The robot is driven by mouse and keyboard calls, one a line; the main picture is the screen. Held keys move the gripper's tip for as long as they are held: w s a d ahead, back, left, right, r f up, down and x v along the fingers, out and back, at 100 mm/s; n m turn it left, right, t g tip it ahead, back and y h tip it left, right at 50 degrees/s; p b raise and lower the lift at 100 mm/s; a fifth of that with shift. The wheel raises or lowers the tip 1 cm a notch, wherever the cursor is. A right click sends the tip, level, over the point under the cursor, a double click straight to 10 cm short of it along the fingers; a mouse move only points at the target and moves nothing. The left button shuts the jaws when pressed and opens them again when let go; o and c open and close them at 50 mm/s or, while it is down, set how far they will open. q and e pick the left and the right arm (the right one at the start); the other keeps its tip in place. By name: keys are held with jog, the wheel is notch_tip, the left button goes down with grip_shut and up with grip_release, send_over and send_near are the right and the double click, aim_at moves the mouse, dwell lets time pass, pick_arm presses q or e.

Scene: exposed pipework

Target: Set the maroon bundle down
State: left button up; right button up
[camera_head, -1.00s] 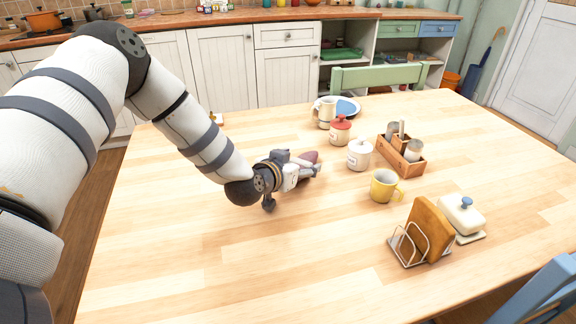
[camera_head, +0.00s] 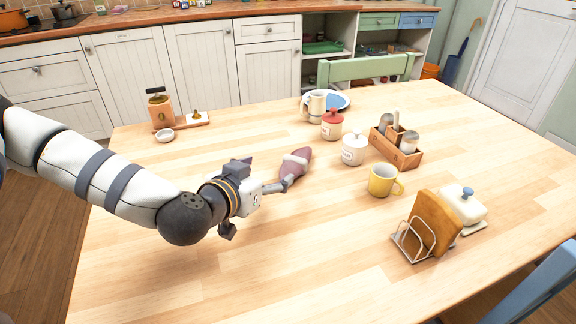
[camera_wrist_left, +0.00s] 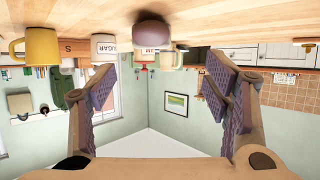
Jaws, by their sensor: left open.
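The maroon bundle (camera_head: 300,155), with a pale band around it, lies on the wooden table (camera_head: 200,275) near the middle. My left gripper (camera_head: 284,186) is low over the table at the near end of the bundle. In the left wrist view, which is upside down, the bundle (camera_wrist_left: 152,32) rests against the tabletop beyond the fingertips. The open jaws (camera_wrist_left: 160,80) stand wide apart with nothing between them. My right gripper is not in view.
A white sugar jar (camera_head: 354,148), a red-lidded jar (camera_head: 332,126) and a yellow mug (camera_head: 383,181) stand to the right. A wooden caddy (camera_head: 396,150) and a toast rack (camera_head: 412,245) are farther right. The table's front left is clear.

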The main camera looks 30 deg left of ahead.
aim_at(290, 164)
pick_arm(q)
jog(key=x, duration=0.3)
jog(key=d+b+x, duration=0.1)
jog(key=x, duration=0.3)
jog(key=b+x, duration=0.1)
jog(key=x, duration=0.2)
jog(key=shift+w+d+f, duration=0.15)
jog(key=shift+w+f, duration=0.05)
jog(key=shift+w, duration=0.15)
jog(key=shift+r, duration=0.15)
jog(key=shift+c, duration=0.6)
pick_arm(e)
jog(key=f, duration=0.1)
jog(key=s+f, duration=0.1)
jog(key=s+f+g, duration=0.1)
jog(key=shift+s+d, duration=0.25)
pick_arm(q)
jog(key=c, duration=1.2)
